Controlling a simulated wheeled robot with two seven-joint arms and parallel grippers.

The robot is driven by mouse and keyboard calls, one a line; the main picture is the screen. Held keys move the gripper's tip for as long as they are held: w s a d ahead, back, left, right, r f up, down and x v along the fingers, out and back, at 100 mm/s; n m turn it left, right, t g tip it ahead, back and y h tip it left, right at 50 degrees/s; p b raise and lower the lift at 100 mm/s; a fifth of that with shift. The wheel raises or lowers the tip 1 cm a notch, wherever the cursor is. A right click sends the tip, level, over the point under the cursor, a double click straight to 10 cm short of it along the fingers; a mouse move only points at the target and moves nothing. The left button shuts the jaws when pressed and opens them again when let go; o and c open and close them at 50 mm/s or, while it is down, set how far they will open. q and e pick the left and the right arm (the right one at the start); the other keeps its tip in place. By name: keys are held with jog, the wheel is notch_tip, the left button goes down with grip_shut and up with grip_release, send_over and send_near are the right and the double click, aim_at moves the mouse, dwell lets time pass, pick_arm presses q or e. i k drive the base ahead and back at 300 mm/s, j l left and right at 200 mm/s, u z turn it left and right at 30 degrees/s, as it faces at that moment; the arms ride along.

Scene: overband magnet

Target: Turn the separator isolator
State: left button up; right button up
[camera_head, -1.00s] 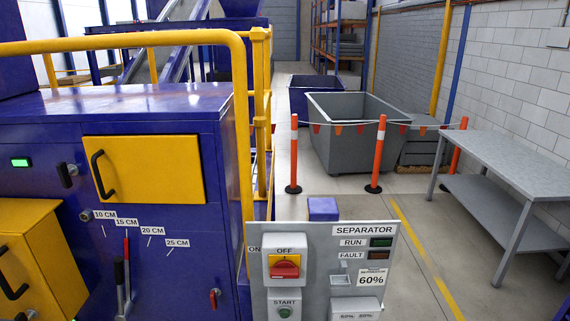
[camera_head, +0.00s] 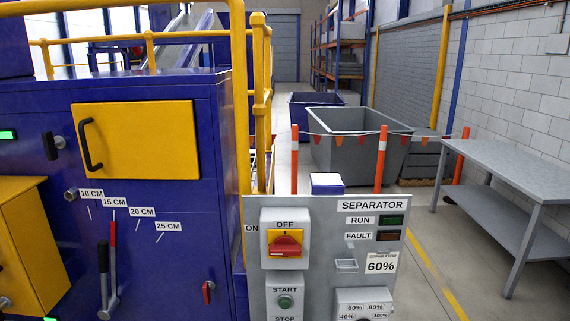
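The separator panel (camera_head: 330,236) is a grey board at the lower middle, with the label SEPARATOR at its top. The isolator (camera_head: 286,243) is a red rotary handle on a yellow plate in a grey box at the panel's left. OFF is printed above it and ON to its left. The red handle appears to lie roughly horizontal. Below it are a green START button (camera_head: 285,302) and a STOP label cut by the frame's lower edge. RUN (camera_head: 391,220) and FAULT (camera_head: 389,236) lamps look dark. Neither gripper shows.
A blue machine (camera_head: 150,220) with yellow doors and a yellow rail (camera_head: 240,100) fills the left. Orange posts (camera_head: 381,160) with a flagged line stand behind the panel, before a grey bin (camera_head: 350,150). A grey table (camera_head: 510,165) is at right. Floor between panel and table is clear.

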aim_at(283, 246)
jog(key=k+l, duration=0.65)
jog(key=l, duration=0.3)
jog(key=k+l, duration=0.35)
jog(key=l+u, duration=0.05)
jog(key=l, duration=0.1)
